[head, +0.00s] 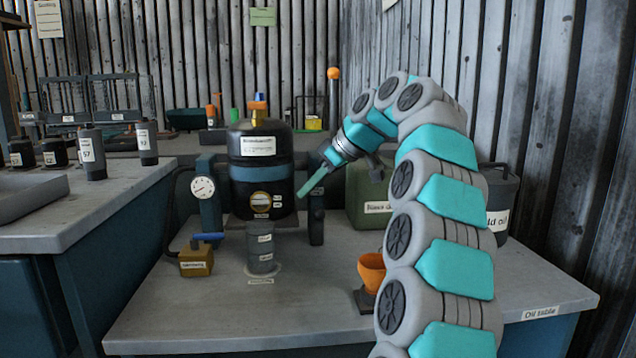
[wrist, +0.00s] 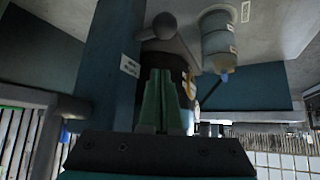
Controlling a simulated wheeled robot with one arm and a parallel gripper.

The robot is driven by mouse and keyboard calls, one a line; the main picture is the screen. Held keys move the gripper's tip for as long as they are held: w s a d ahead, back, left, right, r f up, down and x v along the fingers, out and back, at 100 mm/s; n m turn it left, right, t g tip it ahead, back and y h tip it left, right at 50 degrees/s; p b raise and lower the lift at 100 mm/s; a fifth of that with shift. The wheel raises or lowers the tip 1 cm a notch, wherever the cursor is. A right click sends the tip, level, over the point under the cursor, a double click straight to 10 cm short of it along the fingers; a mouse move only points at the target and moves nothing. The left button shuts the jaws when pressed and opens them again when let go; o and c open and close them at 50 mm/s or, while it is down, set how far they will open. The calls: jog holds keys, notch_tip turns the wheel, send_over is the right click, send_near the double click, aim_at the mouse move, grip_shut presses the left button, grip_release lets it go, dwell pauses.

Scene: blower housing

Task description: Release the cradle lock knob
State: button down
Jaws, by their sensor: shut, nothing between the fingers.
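A black, labelled housing (head: 260,165) with a blue band and a brass top hangs upright in a cradle between two dark posts. My gripper (head: 302,194) has slim green fingers, shut and empty, pointing down and left beside the right post (head: 316,222). In the wrist view the fingers (wrist: 158,72) are together, next to a blue labelled post (wrist: 112,60). A dark rounded knob (wrist: 164,24) shows just beyond the fingertips. I cannot tell if they touch it. No knob is clear on the right post in the head view; which knob is the lock I cannot tell.
A grey stepped cylinder (head: 262,250) stands below the housing. A pressure gauge (head: 203,188) and a brass block (head: 196,262) with a blue handle are at left. An orange funnel (head: 371,270) and green can (head: 368,205) stand at right.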

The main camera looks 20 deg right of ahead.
aim_at(315, 204)
jog(key=x, duration=0.3)
jog(key=shift+w+a+f, duration=0.1)
jog(key=shift+f, duration=0.3)
jog(key=shift+s+d+f, duration=0.25)
jog(key=shift+s+d, duration=1.05)
jog(key=shift+s, duration=0.05)
jog(key=shift+s+b, duration=0.1)
jog(key=shift+b, duration=0.25)
jog(key=s, duration=0.1)
jog(key=s+b, duration=0.1)
jog(key=shift+s+a, duration=0.35)
jog(key=shift+s, duration=0.05)
jog(key=w+a, duration=0.3)
jog(key=p+v, duration=0.1)
jog(key=v, duration=0.9)
jog(key=shift+r, duration=0.45)
